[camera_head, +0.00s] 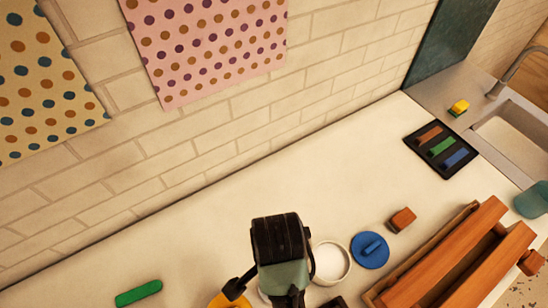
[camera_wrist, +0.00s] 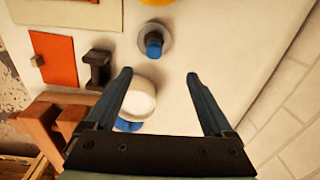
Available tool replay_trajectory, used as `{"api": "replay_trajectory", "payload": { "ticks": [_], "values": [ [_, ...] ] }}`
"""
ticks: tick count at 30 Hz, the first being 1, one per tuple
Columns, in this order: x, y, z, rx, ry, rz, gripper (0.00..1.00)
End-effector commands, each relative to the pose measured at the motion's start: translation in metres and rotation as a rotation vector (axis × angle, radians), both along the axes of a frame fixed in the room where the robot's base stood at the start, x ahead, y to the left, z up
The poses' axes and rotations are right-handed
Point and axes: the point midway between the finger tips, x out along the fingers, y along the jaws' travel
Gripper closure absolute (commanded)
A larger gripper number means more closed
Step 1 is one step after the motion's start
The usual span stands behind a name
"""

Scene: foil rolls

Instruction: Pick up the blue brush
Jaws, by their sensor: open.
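No object is plainly a blue brush. In the head view, a small blue piece (camera_head: 454,158) lies on the black tray (camera_head: 412,141) at the right, beside a green and an orange piece; it may be the brush. A blue disc with a raised bar (camera_head: 370,250) lies nearer, right of a white round dish. In the wrist view, a blue-topped piece (camera_wrist: 154,43) stands on a round grey base, beyond the fingertips. My gripper (camera_wrist: 159,75) is open with nothing between its fingers. In the head view my arm hides its fingertips.
A wooden rack (camera_head: 440,262) stands at the front right, with a brown block (camera_head: 402,219) beside it. The white dish (camera_head: 331,265) is close to my arm. A green bar (camera_head: 138,293) lies at left. The sink (camera_head: 515,140) is far right. The counter's back middle is clear; a brick wall borders it.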

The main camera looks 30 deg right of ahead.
Motion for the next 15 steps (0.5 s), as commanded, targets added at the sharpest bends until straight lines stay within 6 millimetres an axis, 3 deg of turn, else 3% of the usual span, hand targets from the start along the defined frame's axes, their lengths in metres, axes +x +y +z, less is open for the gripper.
{"api": "replay_trajectory", "payload": {
  "ticks": [3,15],
  "values": [
    [-0.017,0.003,-0.013,0.024,0.063,-0.042,0.13],
    [-0.016,0.003,-0.076,0.023,0.062,-0.042,0.13]
  ]
}}
